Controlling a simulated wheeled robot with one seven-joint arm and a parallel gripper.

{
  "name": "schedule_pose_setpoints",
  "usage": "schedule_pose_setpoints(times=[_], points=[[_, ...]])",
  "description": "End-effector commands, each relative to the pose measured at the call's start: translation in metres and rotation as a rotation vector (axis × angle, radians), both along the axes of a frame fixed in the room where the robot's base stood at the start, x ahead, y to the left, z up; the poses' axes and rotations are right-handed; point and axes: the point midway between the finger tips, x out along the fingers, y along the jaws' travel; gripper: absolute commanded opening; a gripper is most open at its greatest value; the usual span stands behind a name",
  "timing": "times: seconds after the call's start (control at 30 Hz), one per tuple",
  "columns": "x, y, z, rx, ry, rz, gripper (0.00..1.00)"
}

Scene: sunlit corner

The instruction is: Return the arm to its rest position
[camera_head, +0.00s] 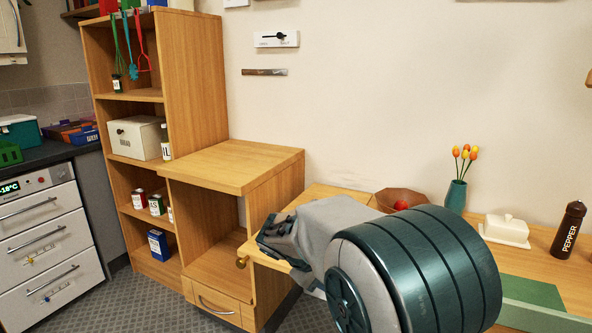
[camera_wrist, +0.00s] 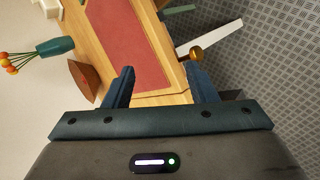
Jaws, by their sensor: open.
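My arm reaches from the lower right of the head view over the long wooden table, its large dark-green ribbed joint in front. My gripper (camera_wrist: 160,72) shows in the wrist view with its two dark blue fingers apart and nothing between them. It is over the table's edge, close to a round brass knob (camera_wrist: 196,53) that lies just beyond the right finger. I cannot tell whether the finger touches the knob. In the head view the knob (camera_head: 241,262) shows left of my arm, and the fingers are hard to make out.
The table (camera_head: 332,192) carries a brown bowl (camera_head: 400,197), a teal tulip vase (camera_head: 456,195), a white butter dish (camera_head: 506,229) and a pepper mill (camera_head: 569,231). A red mat (camera_wrist: 122,42) lies below my gripper. A wooden shelf unit (camera_head: 196,82) and lower cabinet (camera_head: 232,165) stand left.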

Motion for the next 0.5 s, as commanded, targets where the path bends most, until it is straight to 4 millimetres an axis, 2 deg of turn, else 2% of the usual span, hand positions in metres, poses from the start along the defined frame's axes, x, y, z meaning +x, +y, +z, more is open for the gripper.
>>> schedule_pose_setpoints(times=[0.03, 0.2, 0.33, 0.5], points=[[-0.018, -0.018, 0.026, 0.063, 0.013, -0.047, 0.52], [-0.079, -0.051, 0.064, 0.27, 0.048, -0.172, 0.52], [-0.126, -0.066, 0.093, 0.418, 0.05, -0.259, 0.52], [-0.184, -0.072, 0.127, 0.593, 0.025, -0.364, 0.52]])
